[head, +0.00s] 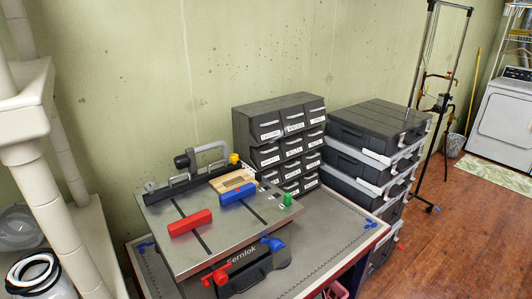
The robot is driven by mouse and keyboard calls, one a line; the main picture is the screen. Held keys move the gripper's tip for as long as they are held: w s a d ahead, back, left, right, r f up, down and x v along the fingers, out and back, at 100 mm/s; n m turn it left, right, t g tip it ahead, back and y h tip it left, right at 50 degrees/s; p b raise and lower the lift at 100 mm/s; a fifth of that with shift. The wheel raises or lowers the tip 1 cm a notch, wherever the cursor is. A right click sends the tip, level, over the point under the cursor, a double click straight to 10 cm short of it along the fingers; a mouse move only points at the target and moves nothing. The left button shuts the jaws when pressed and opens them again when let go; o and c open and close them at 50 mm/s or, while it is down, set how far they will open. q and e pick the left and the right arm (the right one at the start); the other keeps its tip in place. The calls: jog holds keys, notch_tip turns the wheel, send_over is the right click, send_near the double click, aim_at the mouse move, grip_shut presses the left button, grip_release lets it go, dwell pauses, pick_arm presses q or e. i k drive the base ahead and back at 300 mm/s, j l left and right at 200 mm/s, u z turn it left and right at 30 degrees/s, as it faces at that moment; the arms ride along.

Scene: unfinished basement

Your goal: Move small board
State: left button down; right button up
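The small board is a light wooden piece (233,181) with a darker patch on it. It lies flat near the back right of a grey metal machine table (170,250), between the dark fence and a blue block. A red block (190,223) and a blue block (238,194) sit on the tabletop, and a small green piece (287,199) is at its right edge. A yellow knob (234,158) stands just behind the board. Neither of my grippers shows in the head view.
The machine stands on a grey-topped workbench (325,245). Dark drawer units (280,125) and stacked black cases (370,150) stand behind and to the right. White structures fill the left edge.

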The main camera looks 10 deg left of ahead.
aim_at(222, 185)
jog(key=i+l, duration=0.15)
jog(key=l, duration=0.25)
jog(key=i+l, duration=0.15)
jog(key=l, duration=0.2)
jog(key=i+l, duration=0.15)
jog(key=l, duration=0.25)
jog(key=u, duration=2.05)
